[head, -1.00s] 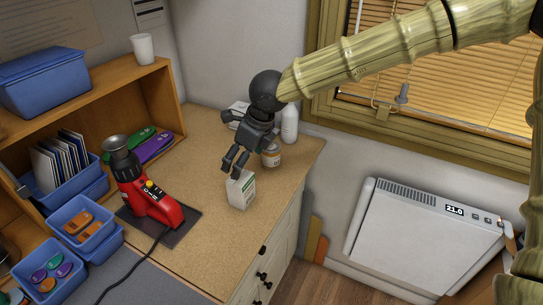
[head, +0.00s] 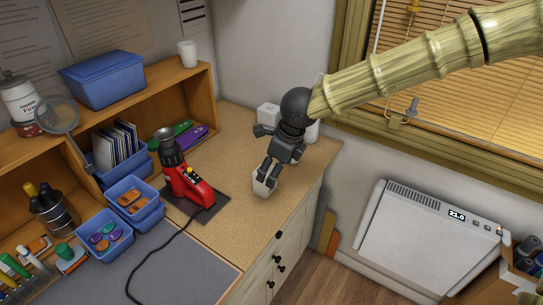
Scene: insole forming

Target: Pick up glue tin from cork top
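The cork top (head: 230,222) covers the counter by the window corner. My gripper (head: 267,177) points down over its right part, with its two dark fingers a little apart and nothing seen between them. A white carton (head: 262,188) stands on the cork just below and behind the fingertips in the picture; I cannot tell whether they touch it. The glue tin is not clearly visible now; my gripper and wrist cover the place where a small labelled tin showed earlier, behind the carton.
A white box (head: 268,114) and a partly hidden white bottle (head: 312,131) stand at the back. A red heat tool (head: 190,186) with a cable sits on a dark mat to the left. The front cork is clear. Blue bins (head: 105,232) are further left.

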